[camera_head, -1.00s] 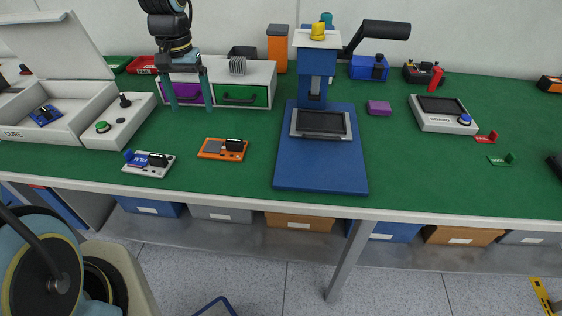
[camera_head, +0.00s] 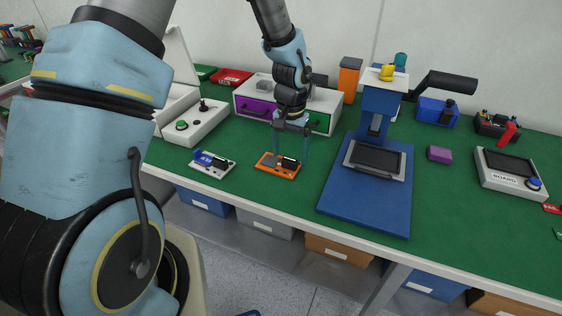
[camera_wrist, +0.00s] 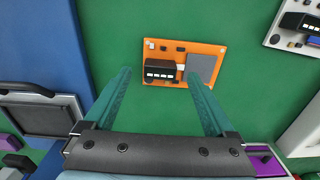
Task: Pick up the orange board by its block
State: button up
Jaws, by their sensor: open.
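The orange board (camera_head: 277,166) lies flat on the green bench top, left of the blue press. It carries a black block (camera_head: 290,163) and a grey square; in the wrist view the board (camera_wrist: 184,80) shows its black block (camera_wrist: 161,71) on the left and the grey square on the right. My gripper (camera_head: 291,158) is open and empty above the board. In the wrist view its two teal fingers (camera_wrist: 158,78) reach toward the board from either side. They look apart from the block; the exact height above it cannot be told.
The blue press (camera_head: 366,180) with its black tray stands just right. A grey board with a blue part (camera_head: 212,163) lies to the left. The drawer unit (camera_head: 325,107) stands behind my gripper. Green surface around the orange board is clear.

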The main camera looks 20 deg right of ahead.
jog(key=shift+f, duration=1.2)
jog(key=shift+c, duration=0.3)
grip_shut()
